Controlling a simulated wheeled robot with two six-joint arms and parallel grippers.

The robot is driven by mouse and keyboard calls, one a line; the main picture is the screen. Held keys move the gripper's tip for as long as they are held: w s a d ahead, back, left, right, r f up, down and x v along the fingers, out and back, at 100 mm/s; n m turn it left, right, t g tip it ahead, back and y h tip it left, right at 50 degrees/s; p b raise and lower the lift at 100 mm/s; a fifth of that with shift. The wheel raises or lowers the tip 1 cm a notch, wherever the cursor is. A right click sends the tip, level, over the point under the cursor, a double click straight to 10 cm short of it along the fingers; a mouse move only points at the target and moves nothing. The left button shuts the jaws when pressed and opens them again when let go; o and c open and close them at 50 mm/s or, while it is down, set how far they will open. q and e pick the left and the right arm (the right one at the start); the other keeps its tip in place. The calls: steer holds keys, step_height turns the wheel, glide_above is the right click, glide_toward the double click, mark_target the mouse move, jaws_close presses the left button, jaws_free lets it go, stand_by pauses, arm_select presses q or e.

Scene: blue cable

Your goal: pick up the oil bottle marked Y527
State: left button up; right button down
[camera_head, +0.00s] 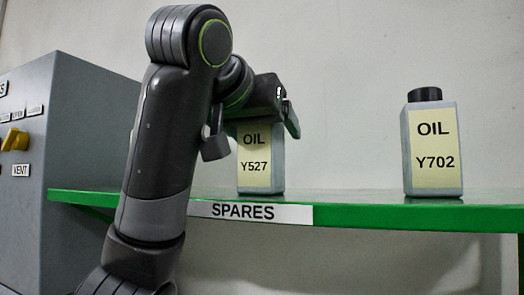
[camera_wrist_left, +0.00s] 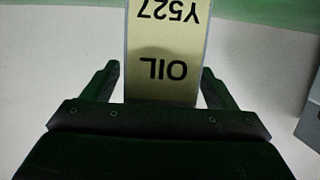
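The oil bottle marked Y527 (camera_head: 260,176) stands upright on the green shelf (camera_head: 390,216), with a grey body and a cream label. Its cap and top are hidden behind my left gripper (camera_head: 253,132). The bottle's label also shows upside down in the left wrist view (camera_wrist_left: 165,50). There my left gripper (camera_wrist_left: 160,72) is open, with one finger on each side of the bottle. A narrow gap shows at the left finger; whether the right finger touches is unclear. My right gripper is not in view.
A second oil bottle, marked Y702 (camera_head: 432,150), with a black cap, stands to the right on the shelf. A SPARES label (camera_head: 245,212) is on the shelf's front edge. A grey cabinet with a yellow knob (camera_head: 15,140) stands at the left. The shelf between the bottles is clear.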

arm_select(q)
steer(key=shift+s, duration=0.1)
steer(key=c, duration=1.2)
steer(key=shift+r, duration=0.1)
steer(key=shift+c, duration=0.3)
